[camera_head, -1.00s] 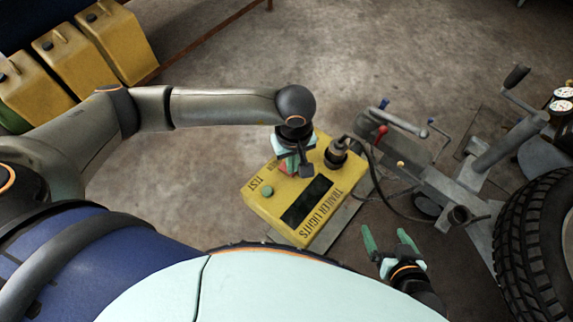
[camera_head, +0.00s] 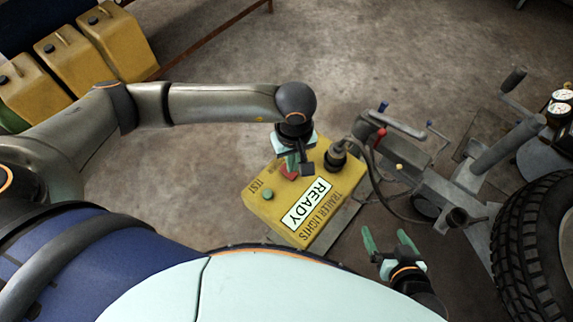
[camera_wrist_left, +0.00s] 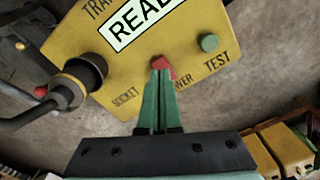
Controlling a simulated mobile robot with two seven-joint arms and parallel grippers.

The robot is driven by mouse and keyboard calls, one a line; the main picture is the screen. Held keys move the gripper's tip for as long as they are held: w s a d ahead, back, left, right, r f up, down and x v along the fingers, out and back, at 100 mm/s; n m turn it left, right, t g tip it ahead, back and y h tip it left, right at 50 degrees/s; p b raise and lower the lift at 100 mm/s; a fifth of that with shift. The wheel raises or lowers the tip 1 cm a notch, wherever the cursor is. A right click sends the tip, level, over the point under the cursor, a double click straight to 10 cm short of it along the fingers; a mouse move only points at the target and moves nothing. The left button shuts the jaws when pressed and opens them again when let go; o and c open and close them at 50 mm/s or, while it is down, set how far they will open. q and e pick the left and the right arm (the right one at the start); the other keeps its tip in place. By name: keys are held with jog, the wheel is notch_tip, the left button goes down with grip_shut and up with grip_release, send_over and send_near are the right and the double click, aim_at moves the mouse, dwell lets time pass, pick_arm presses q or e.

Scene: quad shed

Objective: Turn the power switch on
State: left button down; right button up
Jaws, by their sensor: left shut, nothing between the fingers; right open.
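The yellow trailer lights box (camera_head: 327,217) stands in the middle of the head view, and its display (camera_head: 306,206) reads READY. The red power switch (camera_head: 288,173) is on its top face, partly hidden by my left gripper (camera_head: 292,170). In the left wrist view the red switch (camera_wrist_left: 164,66) shows just beyond the tips of the left gripper (camera_wrist_left: 161,68), which is shut with green fingers together. The fingertips appear to be at the switch; contact cannot be told for sure. My right gripper (camera_head: 390,236) is open and empty, right of the box.
A green TEST button (camera_head: 267,193) sits beside the switch. A black plug with a cable (camera_head: 336,154) is in the box's socket. A trailer hitch with levers (camera_head: 440,180) and a large tire (camera_head: 540,225) stand on the right. Yellow jerrycans (camera_head: 70,55) stand at upper left.

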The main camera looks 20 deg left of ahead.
aim_at(292, 175)
pick_arm(q)
notch_tip(292, 175, up, 4)
jog(key=shift+r+p, duration=0.15)
jog(key=shift+p, duration=0.9)
